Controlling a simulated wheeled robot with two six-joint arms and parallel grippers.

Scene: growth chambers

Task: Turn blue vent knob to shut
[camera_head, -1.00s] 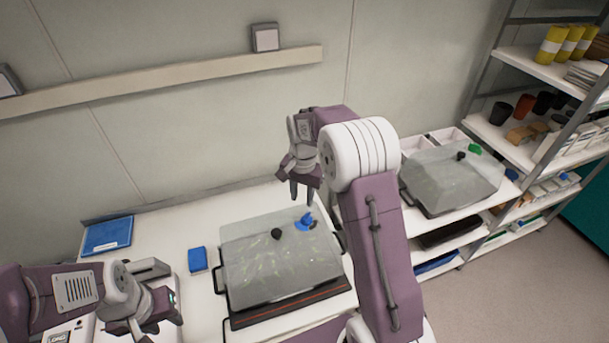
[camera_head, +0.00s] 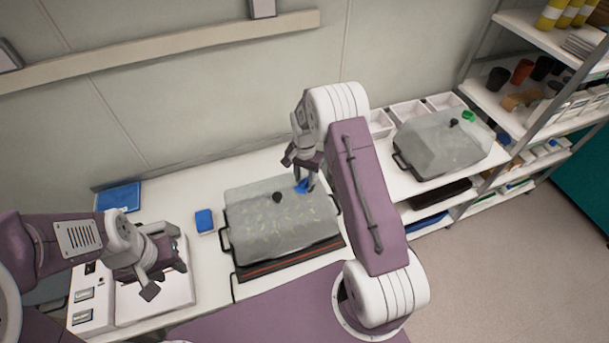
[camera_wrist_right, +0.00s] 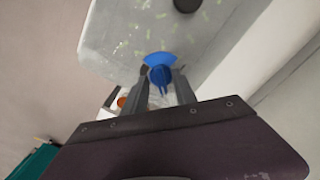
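The blue vent knob (camera_head: 302,186) sits on the lid of the near grey, cloudy-lidded chamber (camera_head: 265,225), at its back right. In the right wrist view the knob (camera_wrist_right: 160,76) has a raised grip and a blue fan-shaped mark behind it. My right gripper (camera_head: 307,172) points down over it. In the right wrist view its two fingers (camera_wrist_right: 163,88) are apart, one on each side of the knob, with small gaps visible. My left gripper (camera_head: 163,280) is open and empty above the white unit at the left. The head view partly hides the knob behind my right gripper.
A black knob (camera_head: 277,197) stands on the same lid. A second chamber (camera_head: 440,145) with black and green knobs is at the right. A blue box (camera_head: 204,220) and blue tray (camera_head: 118,196) lie left. Shelves (camera_head: 530,75) stand far right.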

